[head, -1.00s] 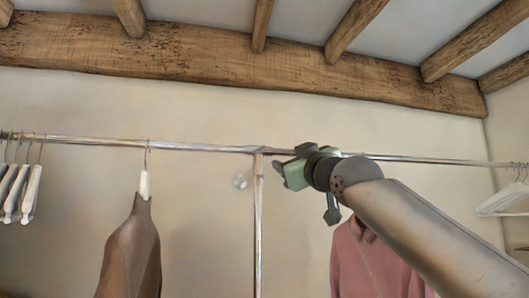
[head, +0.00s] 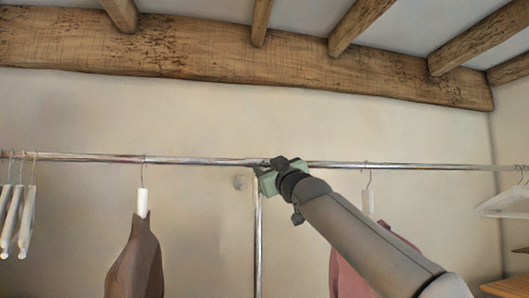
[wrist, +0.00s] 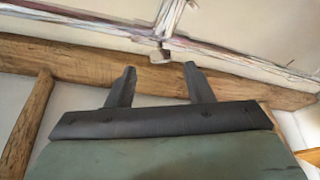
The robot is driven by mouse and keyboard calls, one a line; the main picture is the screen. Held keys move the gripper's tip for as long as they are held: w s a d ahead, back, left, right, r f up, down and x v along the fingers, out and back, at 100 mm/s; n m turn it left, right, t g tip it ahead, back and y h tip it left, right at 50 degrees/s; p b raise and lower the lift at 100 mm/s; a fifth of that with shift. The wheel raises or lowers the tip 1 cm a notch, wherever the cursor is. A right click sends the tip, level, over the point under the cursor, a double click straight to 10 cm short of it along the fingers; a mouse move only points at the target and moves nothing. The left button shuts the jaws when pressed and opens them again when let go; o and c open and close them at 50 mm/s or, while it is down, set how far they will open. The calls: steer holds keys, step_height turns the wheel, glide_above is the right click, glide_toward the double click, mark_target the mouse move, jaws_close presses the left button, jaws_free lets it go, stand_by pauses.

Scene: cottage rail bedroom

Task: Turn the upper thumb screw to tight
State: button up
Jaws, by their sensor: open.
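My gripper (head: 265,176) is at the junction of the chrome rail (head: 200,160) and the upright post (head: 258,240) in the head view. In the wrist view my gripper (wrist: 160,72) has its two dark fingers spread apart with nothing between them. A small grey block (wrist: 160,55), which looks like the upper thumb screw, sits at the rail-post junction, just past the fingertips and roughly centred between them. I cannot tell its turned position. In the head view my gripper hides the junction and the screw.
A brown garment (head: 136,262) hangs at left and a pink one (head: 350,275) behind my arm. White hangers (head: 18,220) hang at far left. A wooden beam (head: 200,55) runs above the rail.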

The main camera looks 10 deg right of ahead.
mark_target(261, 162)
steer(key=shift+p+x, duration=0.9)
steer(key=shift+x, duration=0.95)
steer(key=c, duration=1)
steer(key=shift+a+f, duration=0.1)
